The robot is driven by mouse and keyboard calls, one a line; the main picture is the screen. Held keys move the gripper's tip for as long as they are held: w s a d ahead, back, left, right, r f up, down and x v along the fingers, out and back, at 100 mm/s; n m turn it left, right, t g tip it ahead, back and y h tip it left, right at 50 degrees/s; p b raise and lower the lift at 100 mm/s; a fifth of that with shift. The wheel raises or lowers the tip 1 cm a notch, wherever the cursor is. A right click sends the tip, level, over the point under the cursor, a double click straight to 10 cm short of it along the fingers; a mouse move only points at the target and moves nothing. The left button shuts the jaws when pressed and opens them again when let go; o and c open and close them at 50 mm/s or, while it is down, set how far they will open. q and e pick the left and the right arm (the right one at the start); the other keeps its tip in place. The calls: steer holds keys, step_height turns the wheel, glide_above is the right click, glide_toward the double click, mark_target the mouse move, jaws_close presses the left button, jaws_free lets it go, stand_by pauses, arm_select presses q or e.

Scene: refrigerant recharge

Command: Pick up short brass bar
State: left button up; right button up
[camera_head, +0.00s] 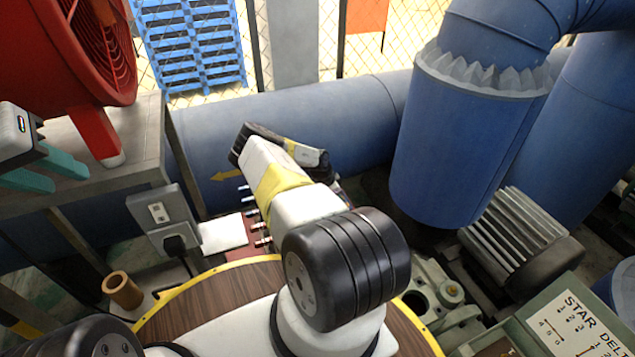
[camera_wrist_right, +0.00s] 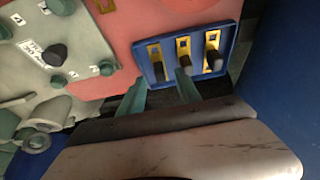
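In the right wrist view, a blue tray (camera_wrist_right: 233,68) holds three upright yellow brass-coloured pieces in a row: a left piece (camera_wrist_right: 154,48), a middle piece (camera_wrist_right: 183,46) and a right piece (camera_wrist_right: 212,40). Each has a dark block at its lower part. I cannot tell which one is the short brass bar. My right gripper (camera_wrist_right: 160,82) has its teal fingers apart, pointing at the tray's near edge, with nothing seen between them. In the head view my right arm hides the tray and these fingertips. My left gripper (camera_head: 45,172) is open and empty at the far left.
A red panel (camera_wrist_right: 100,35) and a grey-green terminal plate (camera_wrist_right: 50,45) lie beside the tray. A red fan (camera_head: 70,50) stands near my left gripper. A tan cylinder (camera_head: 122,290) stands at lower left. Large blue pipes (camera_head: 460,130) crowd the back right.

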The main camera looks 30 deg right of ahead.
steer(key=shift+d+f, duration=0.25)
steer(key=shift+f, duration=0.4)
jaws_close()
stand_by(0.9)
